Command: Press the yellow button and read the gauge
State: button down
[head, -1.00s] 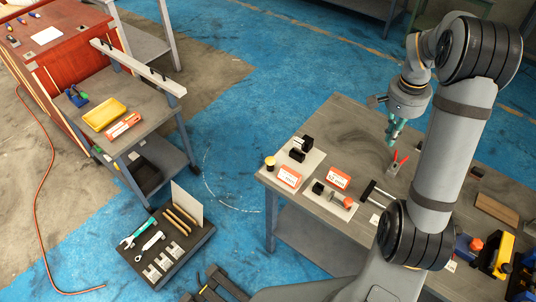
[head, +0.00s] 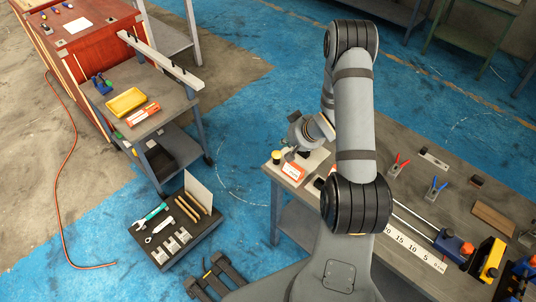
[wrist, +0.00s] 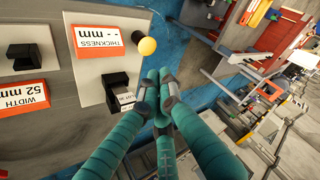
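The yellow button (wrist: 146,46) is a round knob at the edge of a grey gauge plate, above my fingertips in the wrist view. It also shows at the bench's near left corner in the head view (head: 276,156). The orange gauge display (wrist: 97,41) beside it reads, upside down, "THICKNESS -- mm"; it also shows in the head view (head: 292,170). My gripper (wrist: 158,82) has its teal fingers drawn together, with nothing seen between them. The fingertips are apart from the button in the picture, next to a black gauge block (wrist: 118,92). My arm hides the fingers in the head view.
A second orange display (wrist: 24,96) reads "WIDTH 52 mm", with a black block (wrist: 26,57) above it. A ruler (head: 415,246), red-handled pliers (head: 398,167) and blue-handled pliers (head: 436,188) lie further right on the bench.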

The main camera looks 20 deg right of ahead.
jog(key=shift+n+t+y, duration=0.3)
jog(key=shift+t+y, duration=0.1)
jog(key=shift+t, duration=0.5)
jog(key=w+r, duration=0.1)
jog(key=w+a+r, duration=0.1)
jog(key=w+r, duration=0.1)
jog(key=shift+w+a, duration=0.15)
jog(key=shift+a, duration=0.05)
jog(key=shift+f, duration=0.1)
jog(key=b, duration=0.6)
send_over(278, 154)
notch_tip(278, 154, down, 8)
jog(key=shift+a+r, duration=0.1)
jog(key=shift+r, duration=0.1)
jog(key=shift+f+b, duration=0.45)
jog(key=shift+f, duration=0.05)
jog(key=shift+f, duration=0.15)
jog(key=shift+f+b, duration=0.25)
jog(key=shift+b, duration=0.35)
